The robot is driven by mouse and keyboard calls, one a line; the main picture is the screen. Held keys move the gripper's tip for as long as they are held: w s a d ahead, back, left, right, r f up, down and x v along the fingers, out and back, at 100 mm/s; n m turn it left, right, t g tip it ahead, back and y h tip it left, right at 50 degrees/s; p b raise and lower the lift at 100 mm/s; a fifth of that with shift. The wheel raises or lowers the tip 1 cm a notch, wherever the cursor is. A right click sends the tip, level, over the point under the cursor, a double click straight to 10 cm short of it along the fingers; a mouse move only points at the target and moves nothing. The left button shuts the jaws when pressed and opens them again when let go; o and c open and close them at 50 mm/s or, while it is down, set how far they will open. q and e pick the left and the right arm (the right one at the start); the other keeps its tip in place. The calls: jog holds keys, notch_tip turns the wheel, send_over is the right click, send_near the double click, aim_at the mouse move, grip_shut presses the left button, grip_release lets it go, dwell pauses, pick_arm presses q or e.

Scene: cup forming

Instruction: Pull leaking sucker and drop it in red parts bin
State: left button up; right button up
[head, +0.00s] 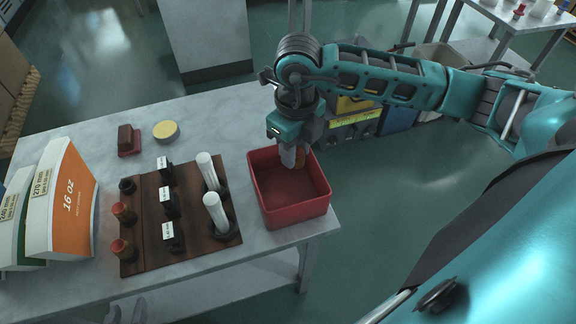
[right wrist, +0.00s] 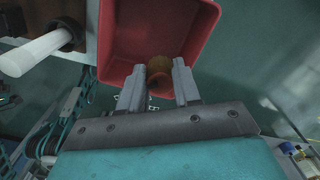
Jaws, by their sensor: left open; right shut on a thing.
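The red parts bin (head: 262,201) stands at the right end of the table, and its red wall also fills the upper middle of the right wrist view (right wrist: 205,25). My right gripper (head: 293,158) points down into the bin's mouth near its far edge. It is shut on a small orange-brown sucker (head: 301,159). In the right wrist view the sucker (right wrist: 158,78) sits between the two grey fingers, over the bin's inside. I cannot tell whether it touches the bin floor. My left gripper (head: 126,313) shows only faintly at the bottom left edge, open.
A brown board (head: 148,222) left of the bin carries two amber-and-red suckers (head: 122,250), labelled black holders and two white rods (head: 216,212). Cartons (head: 65,205) stand at the left. A yellow-topped round tin (head: 166,130) and a brown block (head: 126,138) lie behind the board.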

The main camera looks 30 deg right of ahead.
notch_tip(320, 180, down, 3)
jog(key=shift+f+b, duration=0.2)
jog(key=shift+b, duration=0.6)
pick_arm(q)
notch_tip(320, 180, down, 2)
jog(key=shift+f, duration=0.15)
pick_arm(e)
jog(key=o, duration=1.1)
jog(key=shift+r, duration=0.2)
pick_arm(q)
jog(key=shift+r+p, duration=0.3)
jog(key=shift+p, duration=0.05)
pick_arm(e)
notch_tip(320, 180, up, 13)
jog(key=shift+f, duration=0.15)
